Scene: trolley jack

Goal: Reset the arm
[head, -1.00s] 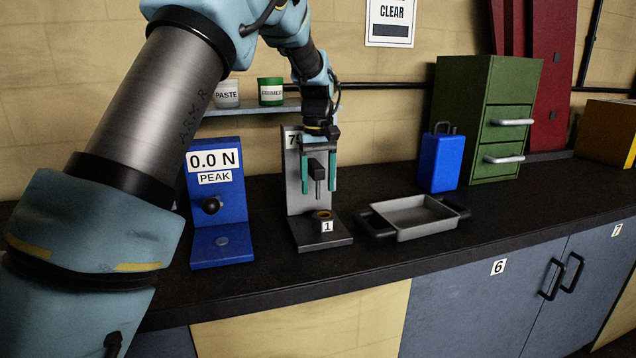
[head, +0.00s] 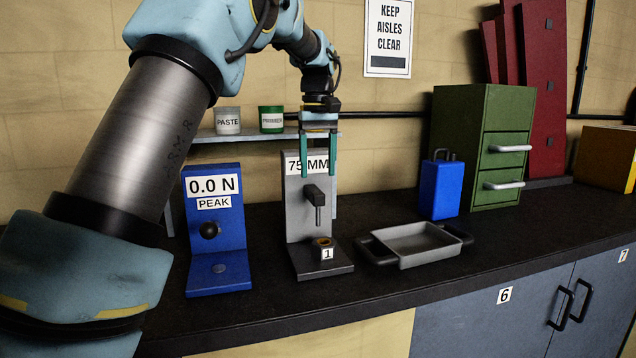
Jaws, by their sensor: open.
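My gripper (head: 319,172) hangs fingers down above the grey stand marked "75 MM" (head: 297,222). Its two teal fingers are apart with nothing between them. Their tips are in front of the stand's label and just above its dark clamp and pin (head: 317,200). My arm reaches in from the left and arches over to the gripper. A small block marked "1" (head: 327,254), with a brass-coloured ring on top, sits on the stand's base, below and clear of the gripper.
A blue force gauge (head: 217,240) reading "0.0 N" stands left of the stand. A grey tray (head: 418,246) lies right. Behind are a blue case (head: 440,190), green drawers (head: 483,140) and a shelf with paste (head: 228,121) and green (head: 271,119) jars. The front right counter is clear.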

